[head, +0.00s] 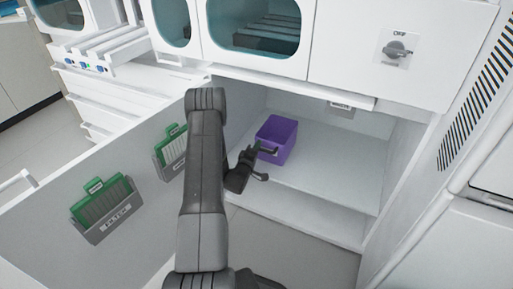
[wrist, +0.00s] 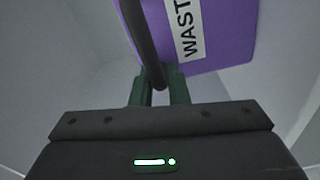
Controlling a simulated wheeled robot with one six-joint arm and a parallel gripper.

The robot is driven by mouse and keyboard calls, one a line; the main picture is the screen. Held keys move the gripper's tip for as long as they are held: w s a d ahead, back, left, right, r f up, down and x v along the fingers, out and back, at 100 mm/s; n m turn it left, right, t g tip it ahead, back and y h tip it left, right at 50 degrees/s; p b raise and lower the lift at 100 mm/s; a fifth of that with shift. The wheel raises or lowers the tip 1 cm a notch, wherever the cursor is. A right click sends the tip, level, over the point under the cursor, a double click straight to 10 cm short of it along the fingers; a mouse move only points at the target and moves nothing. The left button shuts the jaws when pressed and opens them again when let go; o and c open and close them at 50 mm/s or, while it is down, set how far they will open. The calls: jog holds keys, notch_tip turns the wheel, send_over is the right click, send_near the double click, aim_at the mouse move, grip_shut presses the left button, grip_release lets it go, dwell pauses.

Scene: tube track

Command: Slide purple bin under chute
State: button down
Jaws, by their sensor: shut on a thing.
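The purple bin (head: 283,131) stands on the white shelf (head: 325,178) inside the open compartment, toward its left side. In the wrist view the bin (wrist: 230,35) shows a white label, partly cut off, reading "WAST". A dark bar handle (wrist: 143,40) runs along its front. My gripper (head: 262,164) is at the bin's front, and in the wrist view its green fingers (wrist: 160,90) are shut on the handle. A grey labelled part (head: 341,107) hangs at the top back of the compartment, right of the bin; it may be the chute.
The open door (head: 100,200) spreads to the left, with two green filters (head: 103,200) in grey holders. The compartment's right wall (head: 390,165) bounds the shelf. The shelf is bare right of the bin. A knob marked OFF (head: 397,49) is above.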

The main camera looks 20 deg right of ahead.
aim_at(274, 154)
jog(key=shift+s+d, duration=0.1)
jog(key=shift+s, duration=0.1)
jog(key=shift+s+d+b, duration=0.25)
jog(key=shift+s+d, duration=0.3)
jog(key=shift+s, duration=0.2)
jog(key=shift+s+d+b, duration=0.25)
jog(key=shift+s+d, duration=0.25)
jog(key=shift+s, duration=0.25)
jog(key=shift+s+d, duration=0.1)
jog(key=shift+s, duration=0.05)
jog(key=shift+s+d+b, duration=0.3)
jog(key=shift+s+d, duration=0.25)
jog(key=shift+s, duration=0.2)
jog(key=shift+s+d+b, duration=0.25)
jog(key=shift+s+d, duration=0.25)
jog(key=shift+s, duration=0.2)
jog(key=shift+s+d, duration=0.1)
jog(key=shift+s, duration=0.05)
jog(key=shift+s+d+b, duration=0.35)
jog(key=shift+s+d, duration=0.2)
jog(key=shift+s, duration=0.2)
jog(key=shift+s+d+b, duration=0.35)
jog(key=shift+s+d, duration=0.15)
jog(key=shift+s, duration=0.25)
jog(key=shift+s+d, duration=0.1)
